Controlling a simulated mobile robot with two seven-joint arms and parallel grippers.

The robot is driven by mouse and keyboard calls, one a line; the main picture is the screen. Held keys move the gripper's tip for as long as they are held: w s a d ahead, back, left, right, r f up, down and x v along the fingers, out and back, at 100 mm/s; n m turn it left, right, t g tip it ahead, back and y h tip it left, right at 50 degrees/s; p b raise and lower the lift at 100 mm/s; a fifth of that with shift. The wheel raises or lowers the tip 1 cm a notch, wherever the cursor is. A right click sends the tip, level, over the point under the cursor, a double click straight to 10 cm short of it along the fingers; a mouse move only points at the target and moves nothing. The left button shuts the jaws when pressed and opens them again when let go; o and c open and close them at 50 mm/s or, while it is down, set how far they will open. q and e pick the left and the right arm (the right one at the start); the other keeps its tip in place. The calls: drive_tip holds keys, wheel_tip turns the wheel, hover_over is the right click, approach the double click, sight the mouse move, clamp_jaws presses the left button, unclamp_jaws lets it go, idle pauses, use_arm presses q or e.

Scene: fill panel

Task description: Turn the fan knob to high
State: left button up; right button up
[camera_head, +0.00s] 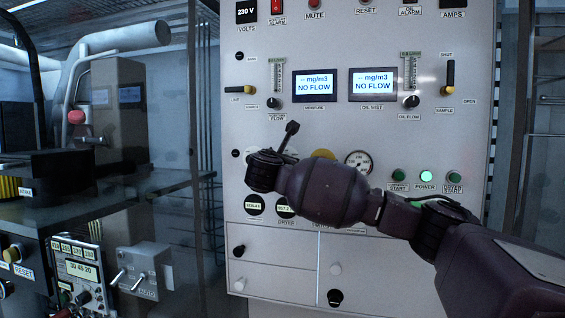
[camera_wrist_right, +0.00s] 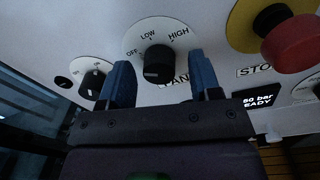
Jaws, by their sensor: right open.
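The fan knob (camera_wrist_right: 157,65) is black, on a round white dial marked OFF, LOW and HIGH, in the right wrist view. A pale mark shows on its face, but I cannot tell for sure which label it points at. My right gripper (camera_wrist_right: 158,72) is open, with its two blue fingers apart on either side of the knob. I cannot tell whether they touch it. The FAN label below is partly covered by the fingers. In the head view my right arm crosses the panel and hides the fan knob. My left gripper is not in view.
A red emergency stop on a yellow disc (camera_wrist_right: 291,42) is right of the dial. A smaller black knob (camera_wrist_right: 92,83) is to its left. In the head view, the panel (camera_head: 300,262) carries two NO FLOW displays, gauges and lit buttons. A shelf unit stands at the left.

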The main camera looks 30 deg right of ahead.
drive_tip(key=c, duration=0.9)
drive_tip(key=shift+c, duration=0.2)
drive_tip(key=shift+w+a+f+m+g+h+b, duration=0.15)
drive_tip(key=shift+m+b, duration=0.1)
drive_tip(key=shift+m, duration=3.85)
drive_tip(key=shift+s+d+r+m+g+h+b, duration=0.1)
drive_tip(key=shift+m+h+b, duration=0.15)
drive_tip(key=shift+m, duration=3.85)
drive_tip(key=shift+w+a+f+m+g+h+b, duration=0.1)
drive_tip(key=shift+m+b, duration=0.2)
drive_tip(key=shift+m, duration=3.8)
